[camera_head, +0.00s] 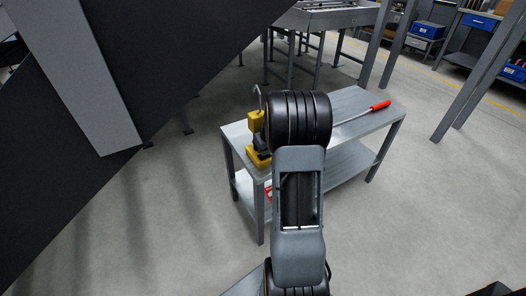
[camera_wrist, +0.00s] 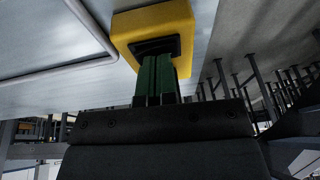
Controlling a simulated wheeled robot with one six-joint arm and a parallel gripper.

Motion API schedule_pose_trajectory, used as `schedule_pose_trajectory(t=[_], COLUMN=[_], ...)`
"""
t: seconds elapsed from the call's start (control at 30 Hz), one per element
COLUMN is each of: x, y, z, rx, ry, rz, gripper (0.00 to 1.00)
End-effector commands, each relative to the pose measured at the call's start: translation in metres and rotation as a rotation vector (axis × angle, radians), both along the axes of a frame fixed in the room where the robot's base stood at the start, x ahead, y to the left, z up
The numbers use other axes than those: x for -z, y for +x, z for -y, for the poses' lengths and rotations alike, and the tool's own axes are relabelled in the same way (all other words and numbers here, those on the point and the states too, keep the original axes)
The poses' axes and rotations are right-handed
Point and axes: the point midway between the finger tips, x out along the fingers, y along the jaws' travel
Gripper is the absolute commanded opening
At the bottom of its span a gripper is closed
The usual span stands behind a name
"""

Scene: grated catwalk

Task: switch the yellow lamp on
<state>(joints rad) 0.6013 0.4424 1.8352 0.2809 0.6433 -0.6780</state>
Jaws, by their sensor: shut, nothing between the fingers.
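The yellow lamp (camera_head: 256,121) stands on the near left end of a grey metal table, with a yellow base, a dark middle and a metal hook on top. My arm hides part of it in the head view. In the wrist view, a yellow block (camera_wrist: 185,20) with a black square recess, apparently part of the lamp, fills the top middle. My gripper (camera_wrist: 156,60) is shut and empty, its green fingers pointing at the black square. Their tips overlap it in the picture; I cannot tell whether they touch. In the head view the gripper is hidden behind my arm.
The table (camera_head: 350,101) also carries a red-handled tool (camera_head: 381,105) to the right. A red item (camera_head: 268,190) shows by the table's near left leg. A bent grey rod (camera_wrist: 75,70) crosses the wrist view's left side. Open floor surrounds the table.

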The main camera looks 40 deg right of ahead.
Motion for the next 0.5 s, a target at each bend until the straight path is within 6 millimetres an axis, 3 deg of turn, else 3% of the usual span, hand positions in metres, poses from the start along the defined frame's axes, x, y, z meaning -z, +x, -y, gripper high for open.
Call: schedule_pose_trajectory(t=[0.27,0.5], x=[-0.009,-0.049], y=[-0.001,-0.007], z=[-0.002,-0.011], rx=[-0.001,-0.002], ry=[0.0,-0.001], rz=[0.001,0.002], gripper=[0.0,0.0])
